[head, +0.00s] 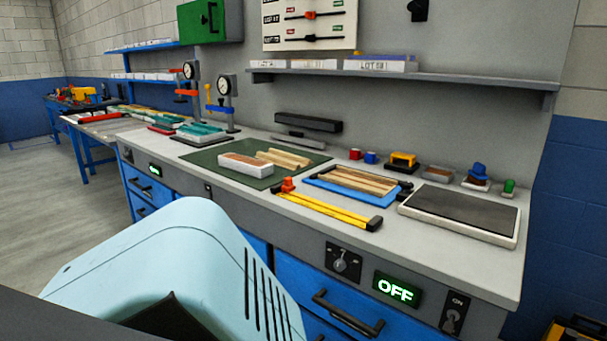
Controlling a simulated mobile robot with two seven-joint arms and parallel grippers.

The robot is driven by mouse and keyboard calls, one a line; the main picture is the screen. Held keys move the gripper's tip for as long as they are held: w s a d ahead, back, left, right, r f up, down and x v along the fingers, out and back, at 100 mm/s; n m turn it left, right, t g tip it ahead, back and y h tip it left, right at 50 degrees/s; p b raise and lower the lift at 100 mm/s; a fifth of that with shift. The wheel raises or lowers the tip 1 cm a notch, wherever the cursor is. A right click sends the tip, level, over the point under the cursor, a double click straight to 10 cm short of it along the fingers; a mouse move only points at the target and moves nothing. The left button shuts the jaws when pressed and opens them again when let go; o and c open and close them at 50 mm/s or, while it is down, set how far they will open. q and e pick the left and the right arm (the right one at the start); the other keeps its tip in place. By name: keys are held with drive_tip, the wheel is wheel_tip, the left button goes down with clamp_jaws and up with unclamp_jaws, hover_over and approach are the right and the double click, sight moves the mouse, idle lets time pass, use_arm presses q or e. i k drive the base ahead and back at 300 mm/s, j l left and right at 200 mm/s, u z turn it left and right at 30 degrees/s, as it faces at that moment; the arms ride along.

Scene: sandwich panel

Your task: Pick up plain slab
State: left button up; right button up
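On a dark green mat (205,155) on the long workbench lies a flat block with white sides and a speckled reddish-brown top (246,164). Beside it to the right on the same mat lies a tan, ridged piece (284,158). A blue tray (376,201) to the right holds several tan strips (352,180). I cannot tell for sure which of these is the plain slab. Neither of my grippers is in the head view, and nothing is seen being held.
A yellow bar tool (330,209) lies along the front bench edge. A dark-topped plate (460,211) sits at the right end, with small coloured items behind it. Dial gauges (224,88) stand at the back left. A shelf (400,77) overhangs the bench.

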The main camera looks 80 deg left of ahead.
sight(260, 169)
drive_tip(key=u, duration=2.3)
drive_tip(key=i+u, duration=0.15)
drive_tip(key=u, duration=0.4)
drive_tip(key=i, duration=1)
drive_tip(key=i+j+z, duration=0.1)
drive_tip(key=j+z, duration=0.2)
drive_tip(key=z, duration=0.15)
drive_tip(key=i+j+z, duration=0.1)
drive_tip(key=j+z, duration=0.2)
drive_tip(key=z, duration=0.15)
drive_tip(key=j+z, duration=0.45)
drive_tip(key=l, duration=0.1)
